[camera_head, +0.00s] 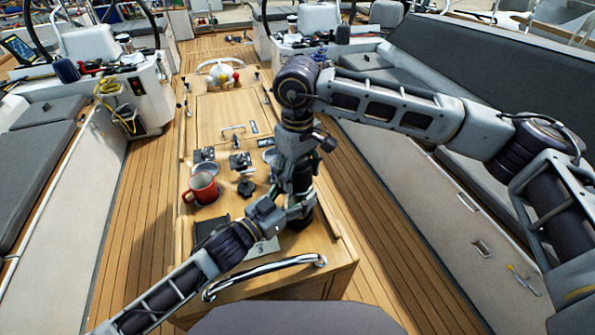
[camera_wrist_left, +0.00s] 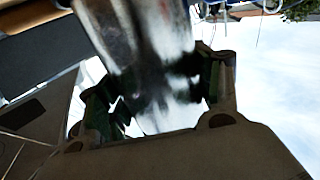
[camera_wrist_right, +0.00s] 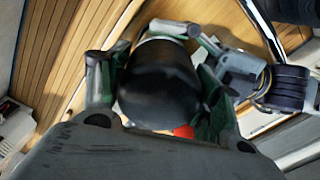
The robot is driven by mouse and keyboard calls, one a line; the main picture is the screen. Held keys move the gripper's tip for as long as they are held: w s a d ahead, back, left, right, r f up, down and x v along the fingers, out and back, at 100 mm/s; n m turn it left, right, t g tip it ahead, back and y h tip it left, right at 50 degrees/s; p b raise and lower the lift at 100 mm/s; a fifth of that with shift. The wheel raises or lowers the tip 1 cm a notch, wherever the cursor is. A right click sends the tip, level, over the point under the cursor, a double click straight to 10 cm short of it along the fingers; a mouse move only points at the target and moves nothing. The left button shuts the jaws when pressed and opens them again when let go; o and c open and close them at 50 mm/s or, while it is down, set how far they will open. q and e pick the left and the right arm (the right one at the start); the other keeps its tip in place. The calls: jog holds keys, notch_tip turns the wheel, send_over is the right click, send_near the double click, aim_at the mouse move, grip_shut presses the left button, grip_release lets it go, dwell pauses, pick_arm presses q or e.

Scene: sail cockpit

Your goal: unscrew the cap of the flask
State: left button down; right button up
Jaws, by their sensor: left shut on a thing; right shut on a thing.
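The flask shows in the left wrist view as a shiny metal body (camera_wrist_left: 150,45) between the fingers of my left gripper (camera_head: 296,208). Its black rounded cap (camera_wrist_right: 160,85) fills the space between the fingers of my right gripper (camera_head: 298,185) in the right wrist view. My left gripper is shut on the body from the side. My right gripper is shut on the cap from above. In the head view the two grippers meet over the near right part of the wooden table, and they hide most of the flask. I cannot tell whether the cap is loose.
A red mug (camera_head: 203,190) sits on the wooden table (camera_head: 222,112), left of the grippers. Small dark objects lie around it. A metal rail (camera_head: 265,272) curves along the table's near edge. Grey cushioned benches (camera_head: 455,85) flank the cockpit. The wooden floor (camera_head: 145,215) beside the table is clear.

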aim_at(297, 162)
jog(key=shift+w+n, duration=0.1)
jog(key=shift+n, duration=1.7)
jog(key=o, duration=1.1)
jog(key=shift+r, duration=2.25)
jog(key=shift+c, duration=0.2)
